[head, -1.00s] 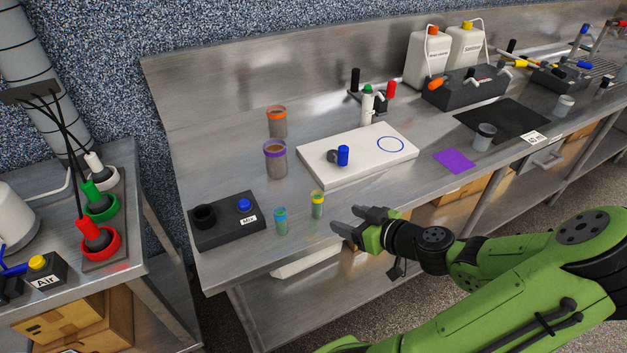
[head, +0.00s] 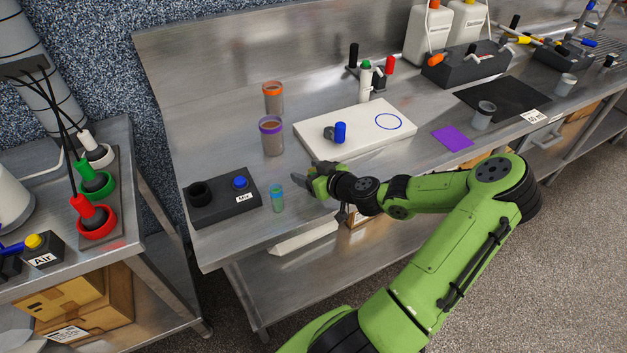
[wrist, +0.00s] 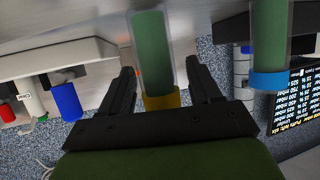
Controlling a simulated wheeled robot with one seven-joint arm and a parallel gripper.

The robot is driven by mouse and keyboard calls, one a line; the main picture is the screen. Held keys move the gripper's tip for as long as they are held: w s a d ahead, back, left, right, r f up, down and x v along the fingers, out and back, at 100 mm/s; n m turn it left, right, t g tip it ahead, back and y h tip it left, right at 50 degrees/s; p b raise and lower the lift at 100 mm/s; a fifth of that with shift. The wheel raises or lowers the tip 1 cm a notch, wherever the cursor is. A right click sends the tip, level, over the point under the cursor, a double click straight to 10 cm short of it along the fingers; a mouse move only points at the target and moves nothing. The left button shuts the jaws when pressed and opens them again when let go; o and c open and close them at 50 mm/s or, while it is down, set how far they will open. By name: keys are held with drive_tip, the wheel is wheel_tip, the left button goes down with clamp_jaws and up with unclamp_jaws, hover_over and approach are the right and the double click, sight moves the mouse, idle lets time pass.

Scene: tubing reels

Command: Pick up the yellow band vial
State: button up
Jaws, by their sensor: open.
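The yellow band vial (wrist: 152,60) shows in the wrist view, a clear tube with green contents and a yellow band. It stands between the two fingers of my gripper (wrist: 160,72), which is open, with space visible beside the vial. In the head view my gripper (head: 308,180) is low over the front of the bench and hides the yellow band vial. The blue band vial (head: 277,198) stands upright just left of my gripper. It also shows at the right of the wrist view (wrist: 270,45).
A dark mixer block (head: 222,208) with a blue button lies left of the vials. Purple-banded (head: 272,138) and orange-banded (head: 273,98) jars stand behind. A white board (head: 350,150) holding a blue-capped item lies behind my gripper. The bench's front edge is close.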

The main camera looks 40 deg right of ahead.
drive_tip(key=c, duration=1)
drive_tip(key=shift+r, duration=0.1)
drive_tip(key=shift+c, duration=0.2)
